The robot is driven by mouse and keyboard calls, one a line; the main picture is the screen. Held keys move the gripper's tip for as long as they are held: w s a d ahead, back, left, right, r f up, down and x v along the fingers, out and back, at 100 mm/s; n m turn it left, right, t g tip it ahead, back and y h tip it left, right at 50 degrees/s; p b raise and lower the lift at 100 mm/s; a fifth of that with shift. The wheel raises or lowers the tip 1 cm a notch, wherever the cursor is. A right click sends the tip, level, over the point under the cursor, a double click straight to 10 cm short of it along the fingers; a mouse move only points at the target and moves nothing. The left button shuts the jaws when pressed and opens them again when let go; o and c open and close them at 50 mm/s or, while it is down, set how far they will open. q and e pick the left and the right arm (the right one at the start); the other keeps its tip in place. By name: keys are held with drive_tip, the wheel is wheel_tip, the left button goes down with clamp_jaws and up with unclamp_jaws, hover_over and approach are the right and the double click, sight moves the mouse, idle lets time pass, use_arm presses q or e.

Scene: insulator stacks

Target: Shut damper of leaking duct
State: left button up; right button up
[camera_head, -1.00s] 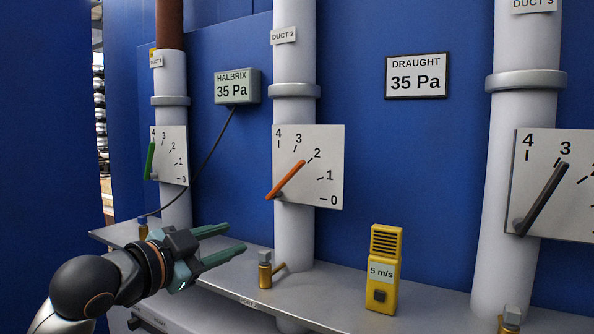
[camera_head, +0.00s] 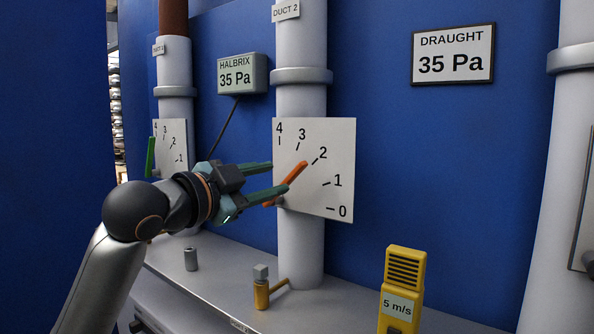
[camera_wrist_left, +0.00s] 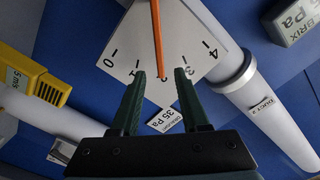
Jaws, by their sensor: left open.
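Duct 2 (camera_head: 300,250) is a white pipe with a square dial plate (camera_head: 335,165) marked 0 to 4. Its orange damper lever (camera_head: 297,174) slants up right, close to the 2 mark. My left gripper (camera_head: 279,177) is open in front of this plate, its fingers at the lever. In the left wrist view the orange lever (camera_wrist_left: 157,38) runs toward the gap between the open fingers (camera_wrist_left: 160,74); contact cannot be told. Duct 1 (camera_head: 174,65), at left, has a green lever (camera_head: 150,157) near 4; my arm hides part of its dial. My right gripper is out of view.
The Halbrix gauge (camera_head: 242,74) and the draught sign (camera_head: 452,54) both read 35 Pa. A yellow meter (camera_head: 404,285) reading 5 m/s and a brass valve (camera_head: 262,290) stand on the grey shelf (camera_head: 340,305). Duct 3 (camera_head: 560,150) is at the right edge.

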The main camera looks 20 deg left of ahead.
sight(293, 174)
use_arm(q)
drive_tip(key=p+x, duration=0.1)
drive_tip(key=x, duration=0.6)
drive_tip(key=shift+w+d, duration=0.15)
drive_tip(key=shift+w, duration=0.2)
drive_tip(key=shift+f, duration=0.1)
clamp_jaws()
idle(0.9)
